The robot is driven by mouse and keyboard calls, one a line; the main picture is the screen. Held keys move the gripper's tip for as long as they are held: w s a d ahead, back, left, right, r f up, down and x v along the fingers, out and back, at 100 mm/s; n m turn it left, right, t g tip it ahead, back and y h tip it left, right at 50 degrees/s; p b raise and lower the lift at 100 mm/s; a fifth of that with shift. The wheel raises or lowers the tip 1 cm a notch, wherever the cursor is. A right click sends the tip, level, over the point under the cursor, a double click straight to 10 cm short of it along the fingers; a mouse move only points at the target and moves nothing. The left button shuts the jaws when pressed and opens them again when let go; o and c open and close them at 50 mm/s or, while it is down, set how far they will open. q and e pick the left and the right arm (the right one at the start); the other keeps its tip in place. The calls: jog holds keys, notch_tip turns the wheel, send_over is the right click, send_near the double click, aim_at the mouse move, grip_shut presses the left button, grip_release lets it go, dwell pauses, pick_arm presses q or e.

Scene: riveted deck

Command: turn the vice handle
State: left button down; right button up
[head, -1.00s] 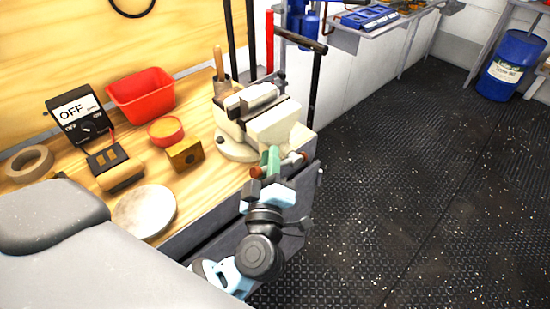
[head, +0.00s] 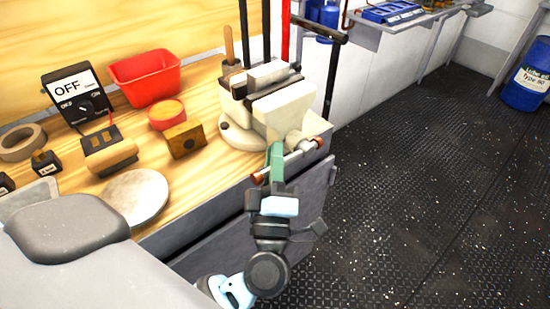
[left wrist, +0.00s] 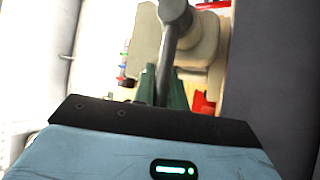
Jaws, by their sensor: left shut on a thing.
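The cream vice (head: 290,108) is mounted at the right end of the wooden bench. My right gripper is not in view.
On the bench (head: 206,188) are a grey disc (head: 135,196), a wooden block (head: 184,139), a red tub (head: 147,77), a switch box marked OFF (head: 80,95) and a tape roll (head: 22,142).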

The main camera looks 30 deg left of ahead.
pick_arm(q)
jog(key=shift+a, duration=0.1)
jog(key=c, duration=1.4)
grip_release()
jog(key=shift+c, duration=0.2)
jog(key=shift+s+f, duration=0.1)
jog(key=b+v, duration=0.1)
jog(key=v, duration=0.6)
jog(key=shift+s+d, duration=0.2)
jog(key=shift+s, duration=0.05)
jog(key=shift+f, duration=0.1)
